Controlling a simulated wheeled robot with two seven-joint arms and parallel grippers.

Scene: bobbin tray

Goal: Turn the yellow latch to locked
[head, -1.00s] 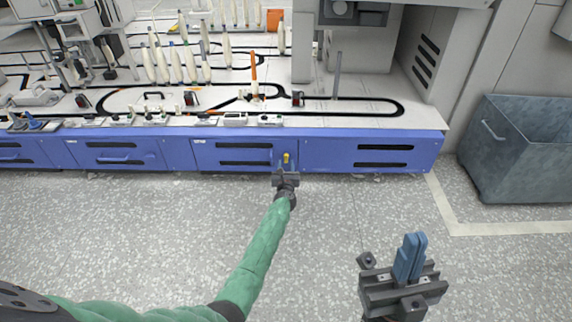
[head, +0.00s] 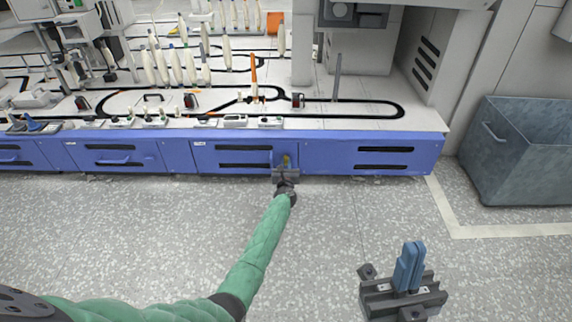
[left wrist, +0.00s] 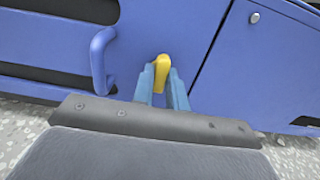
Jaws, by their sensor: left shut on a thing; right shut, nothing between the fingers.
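The yellow latch (head: 287,158) sits on the blue front panel of the machine, near a seam between two panels. In the left wrist view the yellow latch (left wrist: 161,70) stands nearly upright, leaning slightly, between my blue fingertips. My left gripper (head: 286,164) is at the panel, and in the left wrist view its fingers (left wrist: 162,88) are shut on the latch. The latch's lower part is hidden behind the gripper. My right gripper (head: 409,266) is shut and empty, above the floor at lower right, far from the latch.
A blue handle (left wrist: 102,60) sticks out of the panel just left of the latch. The white machine top (head: 345,116) carries bobbins on tracks above the panel. A grey bin (head: 520,155) stands at the right. The speckled floor (head: 130,225) in front is clear.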

